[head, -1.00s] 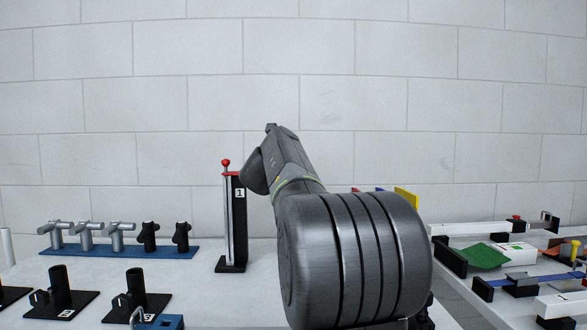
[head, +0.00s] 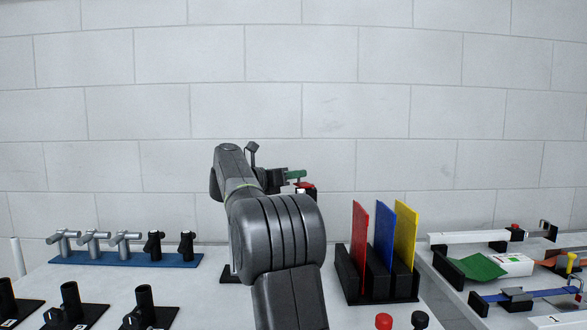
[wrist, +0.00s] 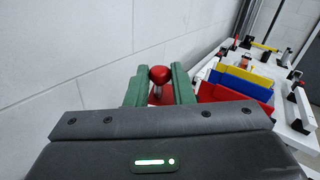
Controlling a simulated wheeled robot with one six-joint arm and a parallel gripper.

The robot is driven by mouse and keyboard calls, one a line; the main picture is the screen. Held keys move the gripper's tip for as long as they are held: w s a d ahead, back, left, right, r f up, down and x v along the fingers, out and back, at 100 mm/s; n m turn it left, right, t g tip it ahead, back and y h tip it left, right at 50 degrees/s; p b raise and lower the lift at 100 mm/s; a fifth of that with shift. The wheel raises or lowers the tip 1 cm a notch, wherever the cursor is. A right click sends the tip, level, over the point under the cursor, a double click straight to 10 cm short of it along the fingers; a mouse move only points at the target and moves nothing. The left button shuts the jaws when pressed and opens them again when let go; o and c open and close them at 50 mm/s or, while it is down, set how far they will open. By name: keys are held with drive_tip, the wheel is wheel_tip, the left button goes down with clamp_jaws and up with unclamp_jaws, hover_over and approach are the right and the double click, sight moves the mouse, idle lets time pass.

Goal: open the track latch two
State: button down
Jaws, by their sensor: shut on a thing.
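My gripper (head: 298,176) has green fingers. In the wrist view, my gripper (wrist: 159,88) has its fingers on either side of a red ball knob (wrist: 159,72) on a thin stem, and is shut on it. In the head view the red and black top of a post (head: 307,187) shows just below the fingers; my arm hides the rest of it. No number two is readable on it. Another post's black base (head: 226,275) shows left of my arm, its upper part hidden.
Red (head: 359,250), blue (head: 383,238) and yellow (head: 405,235) plates stand in a black rack (head: 350,275) right of my arm. A blue strip (head: 125,259) with several valves lies at left. A right-hand table carries a white rail (head: 470,237). The wall is close behind.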

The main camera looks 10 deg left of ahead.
idle(0.3)
drive_tip(key=c, duration=1.3)
unclamp_jaws()
drive_tip(key=shift+w, duration=0.1)
drive_tip(key=shift+o, duration=0.2)
wheel_tip(320, 180, up, 10)
drive_tip(key=p, duration=0.3)
drive_tip(key=shift+c, duration=0.2)
